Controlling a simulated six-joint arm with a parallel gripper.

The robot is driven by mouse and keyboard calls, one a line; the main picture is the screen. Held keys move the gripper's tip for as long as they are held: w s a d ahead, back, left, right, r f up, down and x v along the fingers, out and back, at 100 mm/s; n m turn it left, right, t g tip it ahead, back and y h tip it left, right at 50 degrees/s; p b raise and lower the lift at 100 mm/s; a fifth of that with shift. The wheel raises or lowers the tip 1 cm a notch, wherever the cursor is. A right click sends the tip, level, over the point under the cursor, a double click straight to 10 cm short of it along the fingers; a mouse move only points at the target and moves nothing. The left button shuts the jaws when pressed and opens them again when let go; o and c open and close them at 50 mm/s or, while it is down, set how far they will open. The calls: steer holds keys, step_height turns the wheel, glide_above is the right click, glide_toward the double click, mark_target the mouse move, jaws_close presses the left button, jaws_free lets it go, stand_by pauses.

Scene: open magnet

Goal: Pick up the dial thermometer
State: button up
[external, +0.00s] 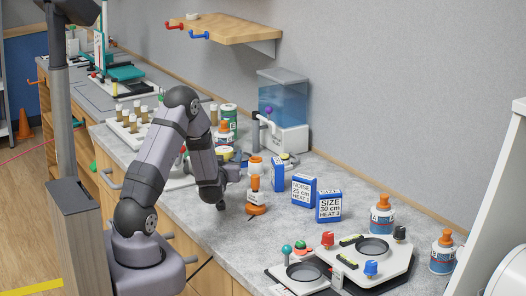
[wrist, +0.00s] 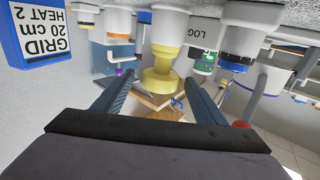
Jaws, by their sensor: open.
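I cannot clearly make out a dial thermometer. An orange item with a round base (external: 256,209) and an upright orange top stands on the grey counter in the external view; I cannot tell if it is the thermometer. My gripper (external: 221,205) is low over the counter, just left of that item and apart from it. In the wrist view my gripper (wrist: 159,80) is open, its two fingers apart. A yellow-ended item (wrist: 160,76) shows between the fingers, seen upside down; I cannot tell how far beyond them it is. Nothing is visibly held.
Blue boxes (external: 328,206) stand right of my gripper, with one more blue box (wrist: 33,30) in the wrist view's corner. White-bodied containers (wrist: 250,35) crowd around. A blue tank (external: 283,97) is behind. A panel with knobs (external: 372,250) and orange-capped bottles (external: 382,216) stand farther right.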

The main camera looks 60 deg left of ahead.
mark_target(225, 147)
steer(key=shift+w+a+r, duration=0.1)
steer(key=shift+w+a, duration=0.15)
steer(key=shift+a, duration=0.25)
steer(key=shift+p+x, duration=0.95)
steer(key=shift+x, duration=1.45)
steer(key=shift+c, duration=0.6)
steer(key=c, duration=1.1)
steer(key=shift+r, duration=0.1)
